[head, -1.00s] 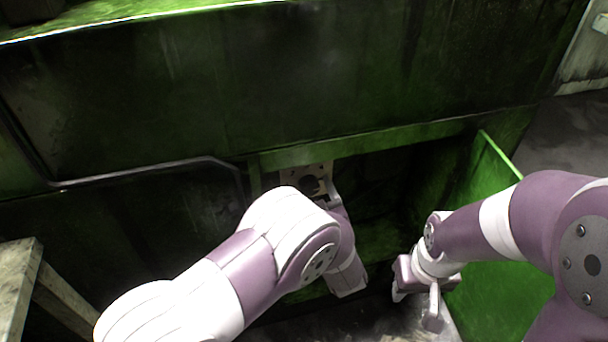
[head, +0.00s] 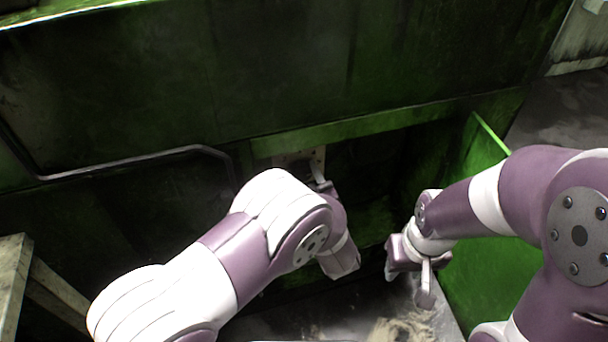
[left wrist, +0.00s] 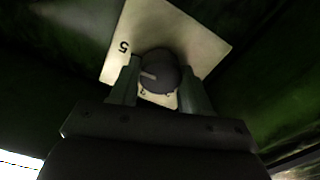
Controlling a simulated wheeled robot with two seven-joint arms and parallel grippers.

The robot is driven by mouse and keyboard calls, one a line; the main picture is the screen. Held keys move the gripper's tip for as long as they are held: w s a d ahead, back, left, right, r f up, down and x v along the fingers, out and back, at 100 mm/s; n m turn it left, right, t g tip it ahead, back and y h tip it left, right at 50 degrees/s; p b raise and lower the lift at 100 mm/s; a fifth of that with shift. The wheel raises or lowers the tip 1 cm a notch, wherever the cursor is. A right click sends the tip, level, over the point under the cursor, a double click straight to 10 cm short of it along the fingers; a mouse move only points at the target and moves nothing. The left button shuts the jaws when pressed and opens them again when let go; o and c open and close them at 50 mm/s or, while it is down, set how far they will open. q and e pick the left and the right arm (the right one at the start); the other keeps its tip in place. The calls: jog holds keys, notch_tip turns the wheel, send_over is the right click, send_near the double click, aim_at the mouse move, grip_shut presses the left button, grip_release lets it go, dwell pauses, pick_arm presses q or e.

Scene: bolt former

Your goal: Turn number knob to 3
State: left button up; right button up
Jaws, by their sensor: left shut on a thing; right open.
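The number knob (left wrist: 158,72) is dark and round with a pale pointer mark, on a pale plate (left wrist: 195,40) in the left wrist view. A 5 is printed at the plate's left; another digit below the knob is partly covered and hard to read. My left gripper (left wrist: 160,76) is shut on the knob, one finger on each side. In the head view the plate (head: 290,158) shows only in part, and my left arm hides the knob. My right gripper (head: 408,278) is open and empty, to the right and lower in the picture, apart from the knob.
The plate sits in a recess under a large green machine body (head: 300,75). A green side panel (head: 480,240) stands right of the recess, close to my right gripper. A dark pipe (head: 120,165) runs at the left, above a wooden stand (head: 15,280).

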pick_arm(q)
jog(key=n, duration=0.8)
jog(key=shift+a+n, duration=0.1)
jog(key=shift+n, duration=0.2)
jog(key=n, duration=0.3)
jog(key=shift+f, duration=0.15)
jog(key=n+b, duration=0.2)
jog(key=n, duration=0.3)
jog(key=shift+n, duration=0.3)
jog(key=o, duration=1.1)
jog(key=shift+c, duration=0.2)
